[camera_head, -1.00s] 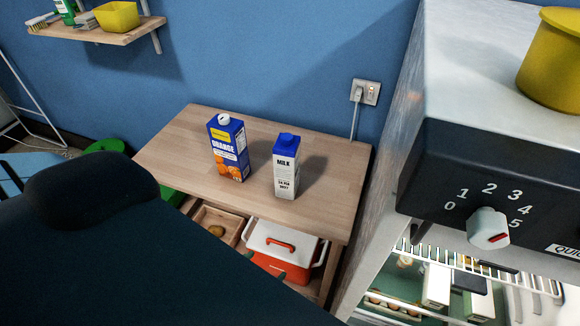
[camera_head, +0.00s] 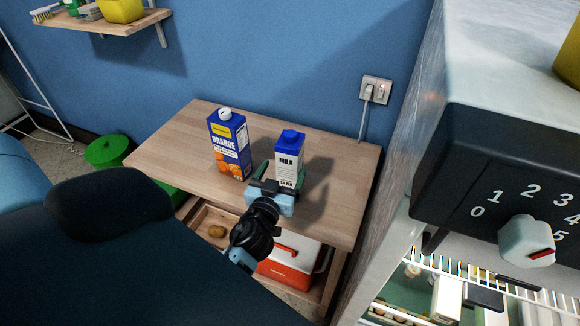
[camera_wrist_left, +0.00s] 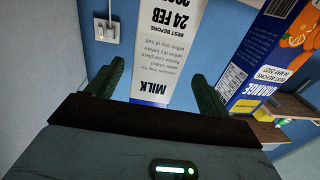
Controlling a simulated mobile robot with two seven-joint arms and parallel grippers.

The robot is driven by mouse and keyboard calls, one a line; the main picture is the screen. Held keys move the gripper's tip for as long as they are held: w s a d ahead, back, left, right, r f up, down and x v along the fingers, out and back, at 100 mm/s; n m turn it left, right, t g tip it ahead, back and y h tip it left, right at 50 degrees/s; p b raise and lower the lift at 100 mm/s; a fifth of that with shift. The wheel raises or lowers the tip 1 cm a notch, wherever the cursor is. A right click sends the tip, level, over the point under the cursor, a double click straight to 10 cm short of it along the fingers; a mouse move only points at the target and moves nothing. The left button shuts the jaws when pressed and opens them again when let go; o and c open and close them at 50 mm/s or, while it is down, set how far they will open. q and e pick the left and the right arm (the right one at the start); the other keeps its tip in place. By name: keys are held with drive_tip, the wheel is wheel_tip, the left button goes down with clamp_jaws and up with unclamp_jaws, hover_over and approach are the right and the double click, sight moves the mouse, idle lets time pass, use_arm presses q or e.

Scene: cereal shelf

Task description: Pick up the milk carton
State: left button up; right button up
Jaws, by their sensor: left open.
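The milk carton (camera_head: 289,153), white with a blue cap and black lettering, stands upright on the wooden table (camera_head: 337,170). My left gripper (camera_head: 275,178) is open at the front of the carton, its fingers low and close to the carton's sides. In the left wrist view the carton (camera_wrist_left: 165,50) appears upside down between the two green fingers (camera_wrist_left: 157,85), with a gap on each side. Whether the fingertips reach past its front face I cannot tell. My right gripper is not in view.
A blue orange juice carton (camera_head: 229,145) stands just left of the milk. A red and white cooler (camera_head: 290,262) sits on the shelf below. A fridge (camera_head: 440,140) bounds the right side, and a wall socket (camera_head: 376,90) is behind.

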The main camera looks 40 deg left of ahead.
use_arm(q)
drive_tip(key=shift+d+p+x, duration=0.2)
drive_tip(key=shift+p+x, duration=0.2)
drive_tip(key=shift+x, duration=1.8)
drive_tip(key=shift+w+a, duration=0.2)
drive_tip(key=shift+w, duration=0.4)
drive_tip(key=c, duration=1.7)
drive_tip(key=shift+r, duration=0.15)
